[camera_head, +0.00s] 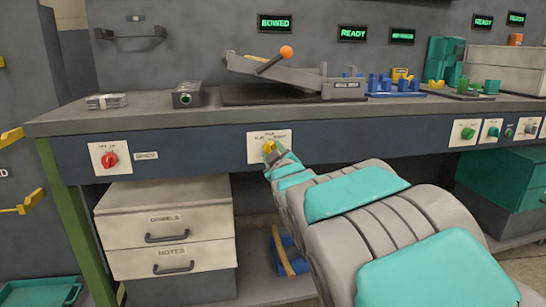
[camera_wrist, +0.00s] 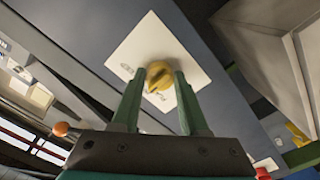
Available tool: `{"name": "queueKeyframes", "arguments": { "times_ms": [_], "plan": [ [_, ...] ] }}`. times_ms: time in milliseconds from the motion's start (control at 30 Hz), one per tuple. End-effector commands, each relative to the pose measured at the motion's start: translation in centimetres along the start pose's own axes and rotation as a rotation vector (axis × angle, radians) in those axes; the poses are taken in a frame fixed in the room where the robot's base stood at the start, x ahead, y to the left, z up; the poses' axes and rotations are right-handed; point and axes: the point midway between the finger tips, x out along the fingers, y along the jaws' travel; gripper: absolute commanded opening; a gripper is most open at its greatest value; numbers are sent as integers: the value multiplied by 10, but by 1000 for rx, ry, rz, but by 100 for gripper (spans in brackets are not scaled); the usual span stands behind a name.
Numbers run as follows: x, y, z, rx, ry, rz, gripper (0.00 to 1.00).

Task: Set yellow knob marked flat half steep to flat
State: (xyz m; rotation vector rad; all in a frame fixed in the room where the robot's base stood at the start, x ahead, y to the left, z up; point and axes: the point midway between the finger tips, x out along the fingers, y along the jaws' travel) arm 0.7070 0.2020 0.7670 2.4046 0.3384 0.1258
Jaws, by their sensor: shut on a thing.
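The yellow knob (camera_head: 268,147) sits on a white plate (camera_head: 254,156) on the dark front panel of the bench, near the middle of the head view. Small labels stand above and beside it, too small to read surely. My gripper (camera_head: 273,153) reaches the knob from the lower right. In the wrist view the knob (camera_wrist: 158,68) is between the two green fingertips of my gripper (camera_wrist: 158,76), which is shut on it. A dark line crosses the knob's face; which label it points at I cannot tell. My fingers cover part of the white plate (camera_wrist: 128,48).
A red knob (camera_head: 109,160) is on the panel at left; a green knob (camera_head: 467,133) and other controls are at right. Drawers (camera_head: 165,229) stand below. A ramp with an orange-tipped lever (camera_head: 286,52) and blue blocks (camera_head: 380,84) are on the bench top.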

Motion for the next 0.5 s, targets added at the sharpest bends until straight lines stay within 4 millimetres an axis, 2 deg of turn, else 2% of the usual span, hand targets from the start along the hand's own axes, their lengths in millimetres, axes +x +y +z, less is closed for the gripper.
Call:
{"name": "queueKeyframes", "arguments": {
  "times_ms": [500],
  "plan": [
    [0,1,2,-479,-2,-1,0]
  ]
}}
